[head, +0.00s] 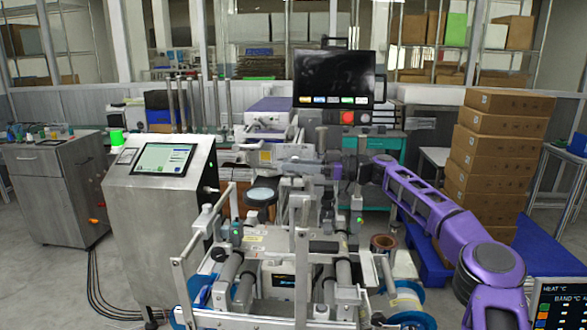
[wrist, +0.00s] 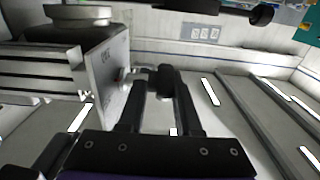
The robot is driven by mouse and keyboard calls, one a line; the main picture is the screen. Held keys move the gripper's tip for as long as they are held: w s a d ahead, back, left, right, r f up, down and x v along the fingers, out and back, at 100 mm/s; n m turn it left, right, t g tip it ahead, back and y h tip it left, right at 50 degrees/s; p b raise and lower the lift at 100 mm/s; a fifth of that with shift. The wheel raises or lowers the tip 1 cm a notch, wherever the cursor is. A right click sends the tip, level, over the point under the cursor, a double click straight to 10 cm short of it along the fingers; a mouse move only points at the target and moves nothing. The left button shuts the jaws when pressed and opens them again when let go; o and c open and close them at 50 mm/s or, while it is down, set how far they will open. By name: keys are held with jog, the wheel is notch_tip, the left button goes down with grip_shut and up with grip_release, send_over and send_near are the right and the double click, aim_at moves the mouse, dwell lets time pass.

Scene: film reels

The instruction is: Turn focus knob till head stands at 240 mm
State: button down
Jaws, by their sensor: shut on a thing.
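My gripper (wrist: 163,84) is shut on a small dark knob (wrist: 165,76) in the wrist view. The knob sits on a short shaft beside a light metal plate (wrist: 112,72) with faint red marking. Left of the plate is a grey ribbed block with a round pale part (wrist: 76,13) above it; I cannot tell whether this is the head. In the head view my gripper (head: 338,171) is at the end of my purple arm, near grey machine parts (head: 300,165). The knob is hidden there. No millimetre scale is readable in either view.
A metal frame with film rollers and blue reels (head: 408,300) stands in front. A steel cabinet with a lit screen (head: 163,158) is at the left. Stacked cartons (head: 495,150) stand at the right, beyond my arm. A dark monitor (head: 340,78) is behind the gripper.

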jog(key=shift+s+a+f+y+b, duration=0.15)
jog(key=shift+f+y+b, duration=0.4)
jog(key=shift+b, duration=0.7)
jog(key=y+b, duration=0.1)
jog(key=b, duration=0.3)
jog(key=shift+s+f+y+b, duration=0.1)
jog(key=shift+f+y+b, duration=0.1)
jog(key=shift+y+b, duration=0.15)
jog(key=shift+r+y+b, duration=0.2)
jog(key=shift+y+b, duration=0.4)
jog(key=shift+b, duration=0.2)
jog(key=shift+r+y, duration=0.25)
jog(key=shift+y, duration=0.85)
